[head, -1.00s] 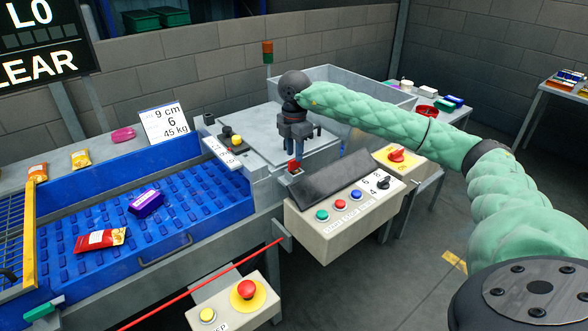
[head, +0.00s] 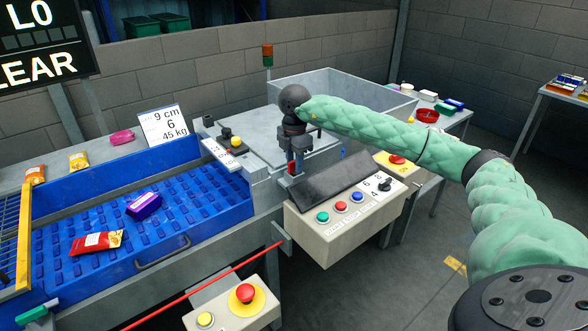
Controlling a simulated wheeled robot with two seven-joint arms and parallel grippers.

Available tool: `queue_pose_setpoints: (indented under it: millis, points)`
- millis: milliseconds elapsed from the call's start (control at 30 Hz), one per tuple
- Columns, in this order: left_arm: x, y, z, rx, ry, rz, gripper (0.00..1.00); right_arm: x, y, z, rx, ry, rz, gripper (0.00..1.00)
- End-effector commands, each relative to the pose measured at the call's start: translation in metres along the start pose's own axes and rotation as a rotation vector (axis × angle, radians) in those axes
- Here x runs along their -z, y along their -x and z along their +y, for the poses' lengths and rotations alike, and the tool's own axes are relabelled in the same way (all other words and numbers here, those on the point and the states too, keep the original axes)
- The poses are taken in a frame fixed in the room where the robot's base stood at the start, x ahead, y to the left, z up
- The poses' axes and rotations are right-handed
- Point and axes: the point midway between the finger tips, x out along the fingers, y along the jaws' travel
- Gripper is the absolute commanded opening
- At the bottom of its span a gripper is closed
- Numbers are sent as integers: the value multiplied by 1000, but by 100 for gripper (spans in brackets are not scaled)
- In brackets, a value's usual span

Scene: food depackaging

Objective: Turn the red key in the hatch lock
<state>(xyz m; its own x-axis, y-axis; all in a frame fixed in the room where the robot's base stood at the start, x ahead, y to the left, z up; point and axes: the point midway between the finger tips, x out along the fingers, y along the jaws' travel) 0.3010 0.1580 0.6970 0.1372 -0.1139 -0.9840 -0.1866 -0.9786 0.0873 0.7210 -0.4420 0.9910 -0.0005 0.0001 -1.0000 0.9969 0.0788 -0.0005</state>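The red key (head: 292,168) stands in the hatch lock at the right end of the machine, beside the grey hatch and behind the control box. My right gripper (head: 295,165) points down over it, with its dark fingers at the key. The fingers partly hide the key, and only some red shows by the fingertips. I cannot tell whether they are closed on it or still apart around it. The lock under the key is mostly hidden. The grey hatch lid (head: 250,126) lies flat behind the gripper. My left gripper is not in view.
A control box (head: 340,225) with coloured buttons and a black selector sits just in front of the lock. A blue conveyor bed (head: 80,210) with packets lies left. A red emergency button (head: 247,293) is at the front. A grey bin (head: 340,92) stands behind.

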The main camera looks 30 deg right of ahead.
Motion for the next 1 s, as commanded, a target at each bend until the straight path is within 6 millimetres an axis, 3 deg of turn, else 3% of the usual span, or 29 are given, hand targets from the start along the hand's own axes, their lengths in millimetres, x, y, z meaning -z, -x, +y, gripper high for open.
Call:
queue_pose_setpoints:
  millis: [100,267,467,800,1000]
  points:
    - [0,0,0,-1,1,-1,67,0,0,0,0,0,0,29]
    - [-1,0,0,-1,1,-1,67,0,0,0,0,0,0,0]
    - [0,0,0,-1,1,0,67,0,0,0,0,-19,0,0]
    - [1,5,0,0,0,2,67,0,0,0,0,-290,1,0]
    - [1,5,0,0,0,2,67,0,0,0,-1,-316,0,0]
